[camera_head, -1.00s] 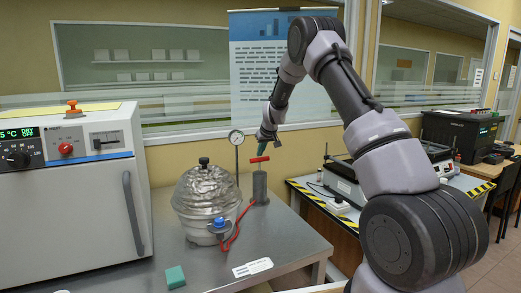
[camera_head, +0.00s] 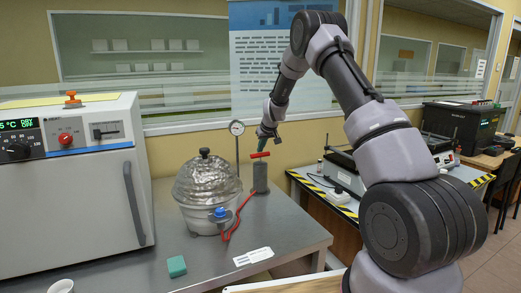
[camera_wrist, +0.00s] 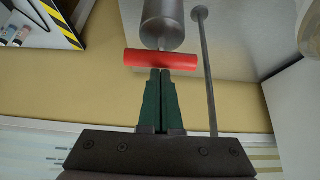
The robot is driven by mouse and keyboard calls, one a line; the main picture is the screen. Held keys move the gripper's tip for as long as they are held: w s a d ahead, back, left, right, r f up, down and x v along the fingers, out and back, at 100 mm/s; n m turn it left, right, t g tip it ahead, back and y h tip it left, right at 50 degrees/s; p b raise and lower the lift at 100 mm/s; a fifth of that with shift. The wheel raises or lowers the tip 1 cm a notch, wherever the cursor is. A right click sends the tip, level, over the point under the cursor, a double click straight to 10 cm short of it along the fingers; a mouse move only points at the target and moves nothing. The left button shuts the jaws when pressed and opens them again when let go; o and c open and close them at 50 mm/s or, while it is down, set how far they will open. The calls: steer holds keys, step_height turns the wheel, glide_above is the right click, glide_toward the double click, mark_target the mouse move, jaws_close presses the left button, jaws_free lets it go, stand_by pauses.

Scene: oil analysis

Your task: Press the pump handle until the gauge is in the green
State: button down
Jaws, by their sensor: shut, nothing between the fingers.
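The pump is an upright grey cylinder (camera_head: 261,179) with a red crossbar handle (camera_head: 260,155) just above its top. My gripper (camera_head: 261,147) is shut and empty, pointing down over the handle. In the wrist view its fingertips (camera_wrist: 160,74) meet the middle of the handle (camera_wrist: 136,58), and whether they touch is hard to tell. The pump body (camera_wrist: 162,22) shows beyond it. The round gauge (camera_head: 237,128) stands on a thin post left of the pump. Its dial is too small to read. The post also shows in the wrist view (camera_wrist: 207,75).
A domed vessel (camera_head: 206,183) stands left of the pump, with a red hose (camera_head: 238,218) between them. A white oven (camera_head: 68,185) fills the left side. A green block (camera_head: 176,266) and a paper label (camera_head: 253,256) lie on the steel bench (camera_head: 205,263).

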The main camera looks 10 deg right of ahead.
steer(key=r, duration=0.3)
steer(key=shift+w+a+r, duration=0.1)
steer(key=shift+w+r, duration=0.2)
steer(key=v, duration=0.9)
steer(key=shift+s+r, duration=0.2)
steer(key=shift+r, duration=0.1)
step_height(320, 180, up, 3)
steer(key=shift+r, duration=0.2)
